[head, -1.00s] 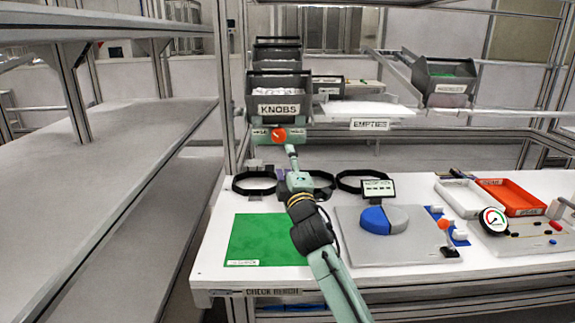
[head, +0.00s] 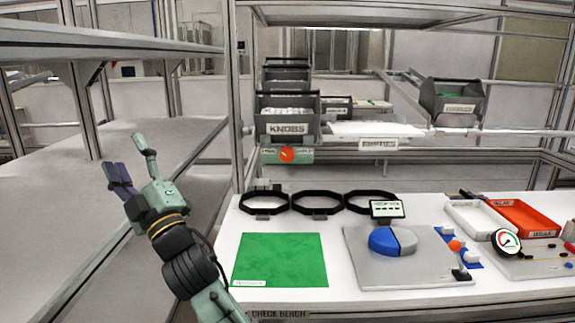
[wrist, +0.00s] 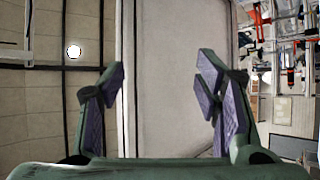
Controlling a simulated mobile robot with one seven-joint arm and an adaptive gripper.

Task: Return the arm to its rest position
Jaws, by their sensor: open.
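My gripper (head: 136,168) is on the left side in the head view, raised in front of the grey shelving. In the wrist view my gripper (wrist: 160,88) also shows open and empty, with purple pads. My arm rises from the bottom edge, left of the bench, and touches nothing that I can see.
The check bench (head: 222,262) holds a green mat (head: 280,260), several black rings (head: 316,203), a grey board (head: 370,275) with a blue-and-grey disc, and white and red trays (head: 528,215). A KNOBS bin (head: 288,128) stands behind. Grey shelves (head: 60,200) lie at left.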

